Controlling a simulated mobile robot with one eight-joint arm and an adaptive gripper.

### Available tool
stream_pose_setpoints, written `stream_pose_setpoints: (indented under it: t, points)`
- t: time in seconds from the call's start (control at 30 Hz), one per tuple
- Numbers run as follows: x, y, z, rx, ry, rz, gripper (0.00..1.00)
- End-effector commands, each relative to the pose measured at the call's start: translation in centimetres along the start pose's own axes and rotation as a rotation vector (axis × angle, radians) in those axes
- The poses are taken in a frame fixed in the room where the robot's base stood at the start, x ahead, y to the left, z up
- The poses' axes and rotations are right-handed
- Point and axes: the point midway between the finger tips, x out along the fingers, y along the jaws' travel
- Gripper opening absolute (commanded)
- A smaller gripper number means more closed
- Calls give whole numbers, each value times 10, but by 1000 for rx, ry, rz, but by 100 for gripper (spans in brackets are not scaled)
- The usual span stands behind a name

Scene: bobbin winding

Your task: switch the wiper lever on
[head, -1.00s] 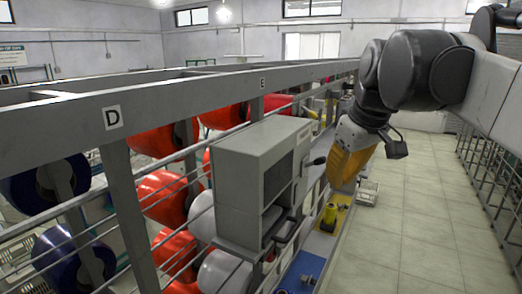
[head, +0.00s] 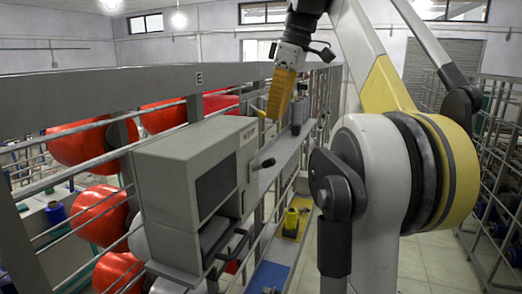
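A grey box-shaped machine (head: 190,150) with a dark front panel is mounted on the frame in the head view. A short lever with a black knob (head: 264,164) sticks out from its right side; I take it for the wiper lever, but no label is readable. A black bar handle (head: 236,245) sits lower on the box. My gripper (head: 272,116), orange-yellow, points down above and slightly right of the lever knob, apart from it in the picture. Its fingers are seen edge-on, so I cannot tell whether they are open. Nothing is visibly held.
A long grey rail (head: 110,95) and red bobbins (head: 97,212) stand left and behind. My arm links fill the right side. A mesh rack (head: 497,170) stands at far right.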

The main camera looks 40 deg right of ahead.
Motion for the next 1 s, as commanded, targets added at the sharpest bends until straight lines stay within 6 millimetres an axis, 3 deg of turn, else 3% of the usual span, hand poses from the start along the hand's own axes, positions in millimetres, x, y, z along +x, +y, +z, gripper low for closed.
stream_pose_setpoints:
  t: [0.17, 0.6, 0.8, 1.0]
  points:
    - [11, 0, 0, -1, 0, 0, 0]
    - [85, 0, 0, 0, 0, 0, 0]
    - [99, -1, 0, 1, 0, 0, 0]
    - [101, -1, 0, 1, 0, 0, 0]
